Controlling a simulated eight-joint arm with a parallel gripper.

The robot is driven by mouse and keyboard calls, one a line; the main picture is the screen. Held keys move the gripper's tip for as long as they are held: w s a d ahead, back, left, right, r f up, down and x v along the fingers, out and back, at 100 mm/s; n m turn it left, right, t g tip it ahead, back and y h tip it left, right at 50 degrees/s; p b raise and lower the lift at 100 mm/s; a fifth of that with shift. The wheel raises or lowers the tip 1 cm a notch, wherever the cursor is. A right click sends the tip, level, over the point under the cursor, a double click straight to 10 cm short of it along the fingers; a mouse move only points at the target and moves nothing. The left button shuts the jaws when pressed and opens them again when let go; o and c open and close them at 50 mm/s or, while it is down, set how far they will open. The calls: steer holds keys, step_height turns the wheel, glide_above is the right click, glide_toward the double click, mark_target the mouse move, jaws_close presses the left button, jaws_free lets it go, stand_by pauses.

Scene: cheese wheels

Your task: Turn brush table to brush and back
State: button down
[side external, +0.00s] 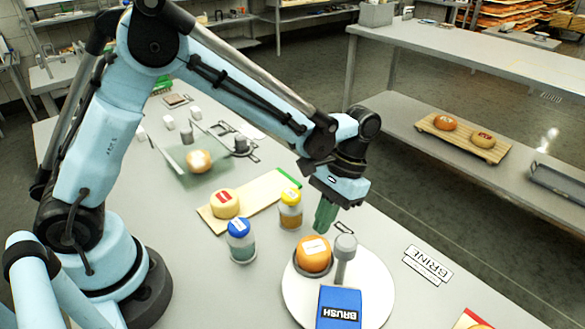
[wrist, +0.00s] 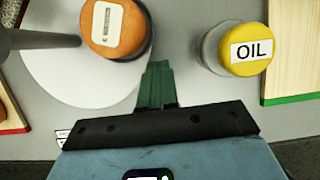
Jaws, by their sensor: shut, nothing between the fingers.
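The brush table is a round white turntable (side external: 378,281) on the bench. It bears an orange cheese wheel (side external: 314,254) with a white label, and a grey upright post with a knob (side external: 345,247) stands beside the cheese. A blue block marked BRUSH (side external: 340,307) is at its front edge. My gripper (side external: 324,222) points down, shut and empty, just behind the cheese and apart from it. In the wrist view the green fingertips (wrist: 158,72) lie over the disc's edge (wrist: 75,80), between the cheese (wrist: 112,28) and the yellow-lidded OIL jar (wrist: 247,52).
The yellow-lidded jar (side external: 290,209) and a blue-lidded jar (side external: 241,240) stand left of my gripper. Behind them a board (side external: 260,194) bears a yellow cheese (side external: 224,203). A BRINE label (side external: 428,265) lies to the right, with clear bench around it.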

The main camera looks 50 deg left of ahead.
steer(key=shift+a, duration=0.1)
steer(key=shift+s+a+n, duration=0.1)
steer(key=shift+s+n, duration=0.15)
steer(key=shift+n, duration=0.35)
steer(key=shift+s+a+n+h, duration=0.2)
steer(key=shift+s+n+h, duration=0.3)
steer(key=shift+n, duration=0.4)
